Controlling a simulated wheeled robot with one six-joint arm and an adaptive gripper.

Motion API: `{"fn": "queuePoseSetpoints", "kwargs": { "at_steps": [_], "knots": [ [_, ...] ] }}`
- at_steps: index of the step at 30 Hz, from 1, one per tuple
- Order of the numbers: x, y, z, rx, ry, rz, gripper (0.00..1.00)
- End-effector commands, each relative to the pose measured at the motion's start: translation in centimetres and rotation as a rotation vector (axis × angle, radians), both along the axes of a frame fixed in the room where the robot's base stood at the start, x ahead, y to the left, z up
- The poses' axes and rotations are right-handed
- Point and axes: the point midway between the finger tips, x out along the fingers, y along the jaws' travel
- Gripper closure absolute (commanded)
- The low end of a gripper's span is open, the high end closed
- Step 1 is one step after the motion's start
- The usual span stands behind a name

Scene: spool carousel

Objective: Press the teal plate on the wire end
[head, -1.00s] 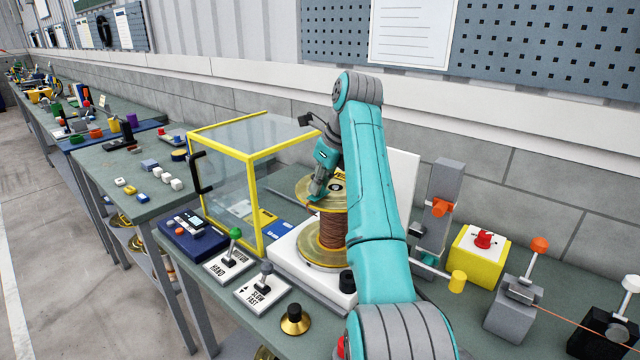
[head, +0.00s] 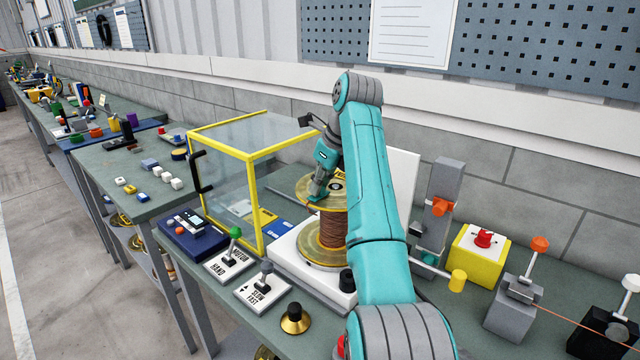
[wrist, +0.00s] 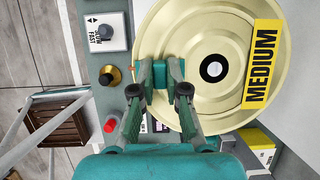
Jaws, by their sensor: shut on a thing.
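The spool (head: 330,232) stands on a white base, wound with copper-brown wire between pale yellow flanges. Its top flange (wrist: 205,30) carries a yellow MEDIUM label in the wrist view. My gripper (head: 318,197) is at the near-left part of the top flange. In the wrist view my gripper (wrist: 161,72) is shut on a small teal plate (wrist: 160,76) near the flange rim, left of the hub hole. A short copper-coloured bit of wire (wrist: 137,68) shows just left of the fingers. Whether plate and wire touch, I cannot tell.
A yellow-framed clear guard box (head: 225,180) stands left of the spool. Lever switches (head: 262,285) and a brass knob (head: 295,320) are in front. A grey post with an orange knob (head: 441,207) and a yellow box with a red button (head: 482,240) stand right.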

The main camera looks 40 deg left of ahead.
Motion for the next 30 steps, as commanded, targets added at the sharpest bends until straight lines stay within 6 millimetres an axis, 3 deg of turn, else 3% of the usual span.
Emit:
{"fn": "queuePoseSetpoints", "kwargs": {
  "at_steps": [14,15,18,24,25,28,30],
  "knots": [
    [0.00,0.00,-0.14,0.000,0.000,0.000,1.00],
    [-0.01,0.00,-0.14,0.000,0.000,0.000,0.82],
    [0.00,-0.01,-0.14,0.000,0.000,0.000,0.57],
    [0.00,0.00,-0.14,0.000,0.000,0.000,0.57],
    [-0.01,0.00,-0.14,0.000,0.000,0.000,0.55],
    [-0.01,0.00,-0.14,0.000,0.000,0.000,0.32],
    [-0.01,0.00,-0.14,0.000,0.000,0.000,0.32]
  ]
}}
